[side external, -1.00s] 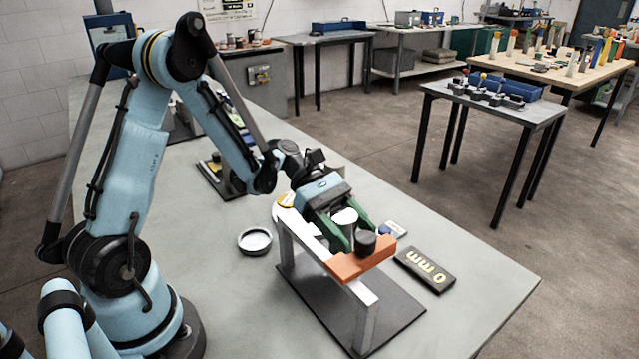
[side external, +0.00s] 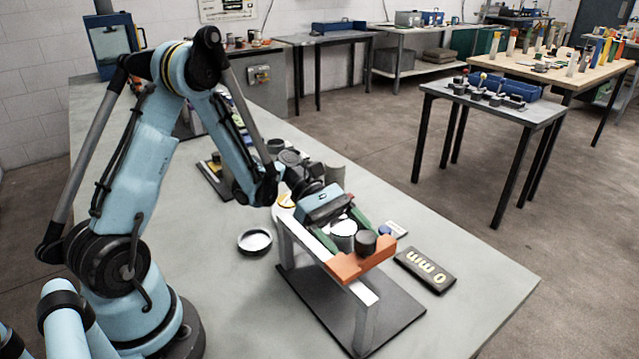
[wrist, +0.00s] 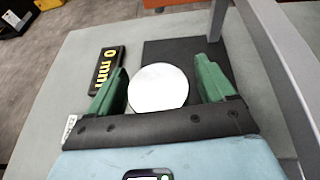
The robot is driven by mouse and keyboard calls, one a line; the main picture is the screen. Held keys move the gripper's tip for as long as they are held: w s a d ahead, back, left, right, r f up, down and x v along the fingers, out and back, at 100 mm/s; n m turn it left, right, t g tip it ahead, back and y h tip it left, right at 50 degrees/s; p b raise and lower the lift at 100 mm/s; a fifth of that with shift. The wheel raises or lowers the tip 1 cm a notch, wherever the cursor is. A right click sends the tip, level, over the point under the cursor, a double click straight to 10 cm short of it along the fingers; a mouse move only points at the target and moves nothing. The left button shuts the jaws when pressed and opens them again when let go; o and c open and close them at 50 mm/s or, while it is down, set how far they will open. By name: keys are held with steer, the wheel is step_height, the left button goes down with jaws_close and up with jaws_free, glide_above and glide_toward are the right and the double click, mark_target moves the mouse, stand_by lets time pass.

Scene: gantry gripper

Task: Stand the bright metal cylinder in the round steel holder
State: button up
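The bright metal cylinder (side external: 343,229) is between the green fingers of my gripper (side external: 340,232). In the wrist view its pale round top (wrist: 158,87) fills the space between the fingertips (wrist: 160,84), with a finger against or very close to each side. My gripper appears shut on it. The cylinder is just behind the orange crosspiece of the gantry; its lower part is hidden in the side view. The round steel holder (side external: 255,242) is an empty shallow ring on the bench, left of the gantry. I do not see the holder in the wrist view.
The grey gantry frame (side external: 365,323) stands close around my gripper, with an orange crosspiece (side external: 350,268) and a black knob (side external: 366,243). A dark plate marked "0 mm" (side external: 425,270) lies to its right. Open bench surrounds the holder.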

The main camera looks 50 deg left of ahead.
mark_target(337, 223)
steer(key=v, duration=0.6)
steer(key=shift+a+r, duration=0.15)
steer(key=shift+a, duration=0.15)
steer(key=shift+a+r, duration=0.15)
steer(key=shift+a, duration=0.25)
steer(key=c, duration=0.3)
steer(key=shift+s+a, duration=0.1)
steer(key=shift+d+f+n+t+y, duration=0.1)
steer(key=shift+d+f+n+t, duration=0.1)
steer(key=shift+d+n+t, duration=0.35)
steer(key=shift+d+f+n+t+y, duration=0.1)
steer(key=shift+d+f+n+t, duration=0.15)
steer(key=shift+d, duration=0.55)
steer(key=shift+d+f+n+t+y, duration=0.1)
steer(key=shift+d+f+n+t, duration=0.15)
steer(key=shift+d+t, duration=0.35)
